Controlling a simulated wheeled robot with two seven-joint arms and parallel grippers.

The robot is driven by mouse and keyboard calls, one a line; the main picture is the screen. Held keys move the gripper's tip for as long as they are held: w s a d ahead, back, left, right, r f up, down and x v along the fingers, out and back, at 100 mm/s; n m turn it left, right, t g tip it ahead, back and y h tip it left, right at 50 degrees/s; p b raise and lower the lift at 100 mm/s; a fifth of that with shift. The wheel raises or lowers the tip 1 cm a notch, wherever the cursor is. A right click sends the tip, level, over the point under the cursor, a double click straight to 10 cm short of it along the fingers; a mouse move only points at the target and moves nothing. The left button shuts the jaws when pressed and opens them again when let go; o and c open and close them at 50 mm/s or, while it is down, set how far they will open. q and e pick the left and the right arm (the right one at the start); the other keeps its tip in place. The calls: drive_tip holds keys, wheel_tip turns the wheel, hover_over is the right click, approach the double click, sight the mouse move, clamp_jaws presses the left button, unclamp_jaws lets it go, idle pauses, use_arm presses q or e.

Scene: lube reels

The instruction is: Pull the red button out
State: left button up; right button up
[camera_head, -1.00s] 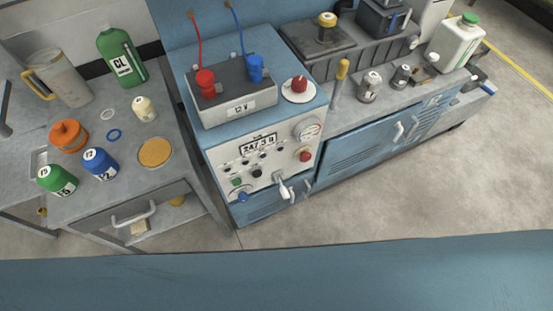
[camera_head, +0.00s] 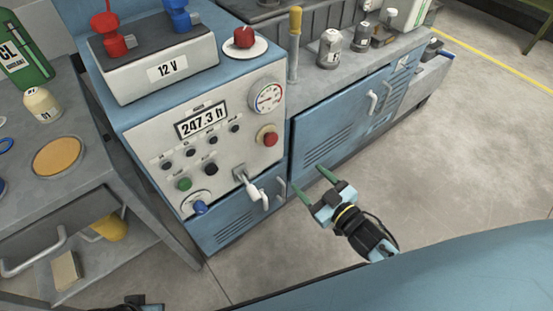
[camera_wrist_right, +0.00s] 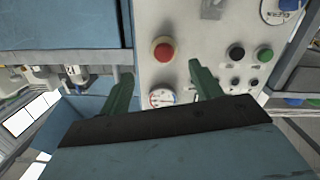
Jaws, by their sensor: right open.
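The round red button (camera_head: 267,137) sits on the right side of the white control panel (camera_head: 222,140), below the gauge. In the right wrist view the red button (camera_wrist_right: 163,50) lies ahead of and between the fingertips, apart from them. My right gripper (camera_head: 309,178) is open and empty, with two green fingers. In the head view it is below and right of the button, in front of the blue cabinet. A dark piece at the bottom left edge of the head view seems to be part of my left arm; its fingers do not show.
The panel also has a gauge (camera_head: 267,96), a green button (camera_head: 184,184), a blue knob (camera_head: 200,208) and a protruding silver tap (camera_head: 250,187). A separate red knob (camera_head: 243,36) is on top beside the 12 V battery (camera_head: 160,62). The floor at right is clear.

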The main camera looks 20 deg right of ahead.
drive_tip(key=r+y, duration=0.1)
drive_tip(key=r, duration=0.1)
drive_tip(key=b, duration=0.4)
approach(273, 142)
drive_tip(key=shift+n+t, duration=0.3)
drive_tip(key=shift+t, duration=0.1)
drive_tip(key=x, duration=0.6)
drive_tip(key=shift+w+f, duration=0.2)
drive_tip(key=shift+f, duration=0.1)
drive_tip(key=shift+x, duration=0.8)
drive_tip(key=shift+w+a, duration=0.2)
drive_tip(key=shift+w, duration=0.05)
use_arm(q)
drive_tip(key=w+d+r+t+h, duration=0.1)
drive_tip(key=w+d+r+t, duration=0.1)
drive_tip(key=r, duration=0.7)
drive_tip(key=shift+d+r, duration=0.2)
drive_tip(key=shift+d, duration=0.35)
